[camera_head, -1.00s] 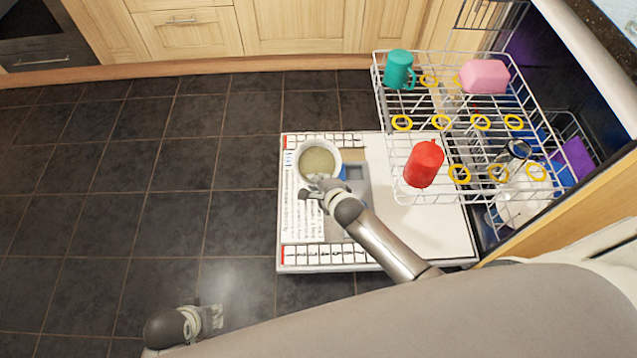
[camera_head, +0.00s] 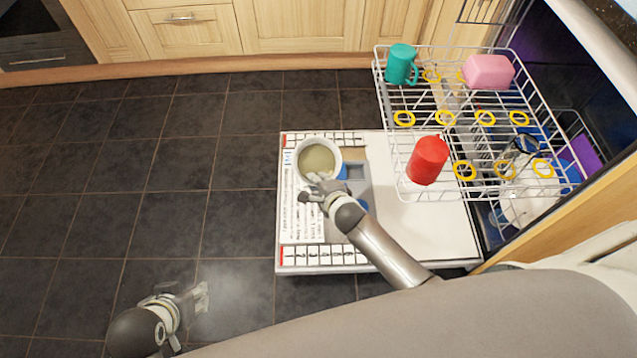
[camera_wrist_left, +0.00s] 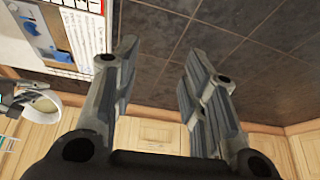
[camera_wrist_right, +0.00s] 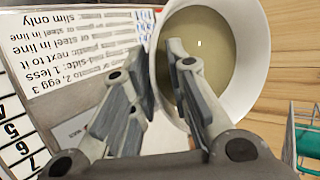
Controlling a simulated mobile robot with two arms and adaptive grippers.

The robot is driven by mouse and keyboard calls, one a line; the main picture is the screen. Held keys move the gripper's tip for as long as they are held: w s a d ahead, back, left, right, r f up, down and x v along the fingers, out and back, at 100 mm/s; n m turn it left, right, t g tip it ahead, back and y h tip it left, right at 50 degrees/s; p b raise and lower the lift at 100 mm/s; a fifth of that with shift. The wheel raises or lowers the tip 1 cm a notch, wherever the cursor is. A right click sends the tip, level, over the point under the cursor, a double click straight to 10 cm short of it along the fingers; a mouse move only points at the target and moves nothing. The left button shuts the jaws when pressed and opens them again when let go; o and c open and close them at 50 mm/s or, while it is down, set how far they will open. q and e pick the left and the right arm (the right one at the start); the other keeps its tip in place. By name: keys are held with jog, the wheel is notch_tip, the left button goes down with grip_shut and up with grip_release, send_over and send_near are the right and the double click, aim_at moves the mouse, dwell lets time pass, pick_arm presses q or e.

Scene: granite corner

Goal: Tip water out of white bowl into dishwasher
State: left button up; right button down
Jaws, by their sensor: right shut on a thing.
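The white bowl (camera_head: 318,141) holds cloudy yellowish water (camera_head: 316,158) and is over the far left part of the dishwasher's open door (camera_head: 425,235). It looks about level; I cannot tell its height above the door. My right gripper (camera_head: 315,182) is shut on the bowl's near rim. In the right wrist view, the fingers (camera_wrist_right: 165,50) are at the rim of the bowl (camera_wrist_right: 245,75). My left gripper (camera_head: 195,300) is over the dark floor at the lower left. In the left wrist view its fingers (camera_wrist_left: 160,52) are apart with nothing between them.
The pulled-out wire rack (camera_head: 440,160) holds a teal mug (camera_head: 400,65), a pink item (camera_head: 488,72) and a red cup (camera_head: 427,160). A lower rack with more dishes is partly hidden under it. Wooden cabinets (camera_head: 300,25) stand behind. Dark floor tiles (camera_head: 160,130) are clear.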

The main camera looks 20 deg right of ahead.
jog(key=shift+f+b, duration=0.35)
jog(key=shift+b, duration=0.35)
jog(key=shift+w+f+t+b, duration=0.1)
jog(key=shift+f+t+b, duration=0.3)
jog(key=shift+b, duration=0.7)
jog(key=shift+w+f+b, duration=0.1)
jog(key=shift+f+b, duration=0.2)
jog(key=shift+b, duration=0.65)
pick_arm(q)
jog(key=w+d+r+t+h+b, duration=0.1)
jog(key=w+d+r+t+h, duration=0.15)
jog(key=w+r+t, duration=0.5)
jog(key=w+d+r+t+h+b, duration=0.1)
jog(key=w+d+r+t, duration=0.3)
jog(key=r, duration=0.6)
jog(key=s+r+m+t+h+b, duration=0.1)
jog(key=s+r+t+h+b, duration=0.2)
jog(key=r+t, duration=0.7)
jog(key=shift+s+a+r+h, duration=0.35)
jog(key=shift+s+r, duration=0.75)
jog(key=shift+r, duration=1)
pick_arm(e)
jog(key=shift+w+d+f+t, duration=0.1)
jog(key=shift+f+t, duration=0.6)
jog(key=shift+f, duration=0.1)
pick_arm(q)
jog(key=shift+t, duration=0.25)
